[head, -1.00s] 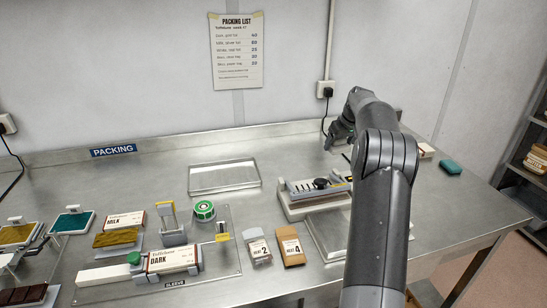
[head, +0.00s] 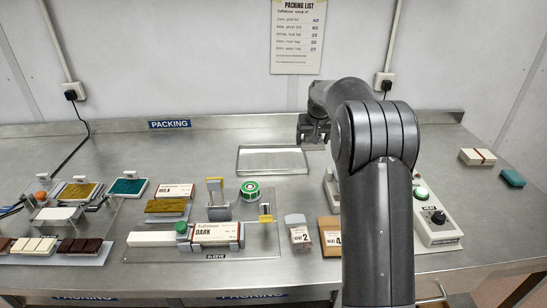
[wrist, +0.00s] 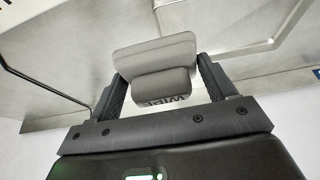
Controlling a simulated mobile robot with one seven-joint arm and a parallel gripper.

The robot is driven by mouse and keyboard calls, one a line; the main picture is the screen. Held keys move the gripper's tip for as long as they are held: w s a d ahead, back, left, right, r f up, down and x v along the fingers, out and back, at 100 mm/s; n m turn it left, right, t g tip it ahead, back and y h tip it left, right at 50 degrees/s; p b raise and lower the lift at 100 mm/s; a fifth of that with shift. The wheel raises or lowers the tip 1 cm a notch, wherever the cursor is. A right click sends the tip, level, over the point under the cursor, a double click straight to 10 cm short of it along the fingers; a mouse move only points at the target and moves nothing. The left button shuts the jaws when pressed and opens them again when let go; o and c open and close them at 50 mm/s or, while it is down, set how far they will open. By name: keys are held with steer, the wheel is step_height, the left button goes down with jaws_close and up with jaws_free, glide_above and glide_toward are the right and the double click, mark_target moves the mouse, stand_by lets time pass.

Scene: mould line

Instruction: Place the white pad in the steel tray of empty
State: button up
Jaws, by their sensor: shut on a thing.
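The white pad (wrist: 155,56) shows in the wrist view, with a grey block lettered WIPE (wrist: 165,86) on its near side. My gripper (wrist: 163,84) is shut on it, one finger on each side of the block. In the head view my gripper (head: 313,140) is above the bench by the back right corner of the steel tray (head: 270,161). The pad is hard to make out there. The tray is shallow and empty. Its rim also shows at the upper right of the wrist view (wrist: 262,48).
Bare bench lies left of the tray.

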glide_above(280, 163)
steer(key=s, duration=0.1)
steer(key=f, duration=0.7)
steer(key=shift+s, duration=0.2)
steer(key=shift+f, duration=1.95)
steer(key=shift+f, duration=0.1)
steer(key=o, duration=1)
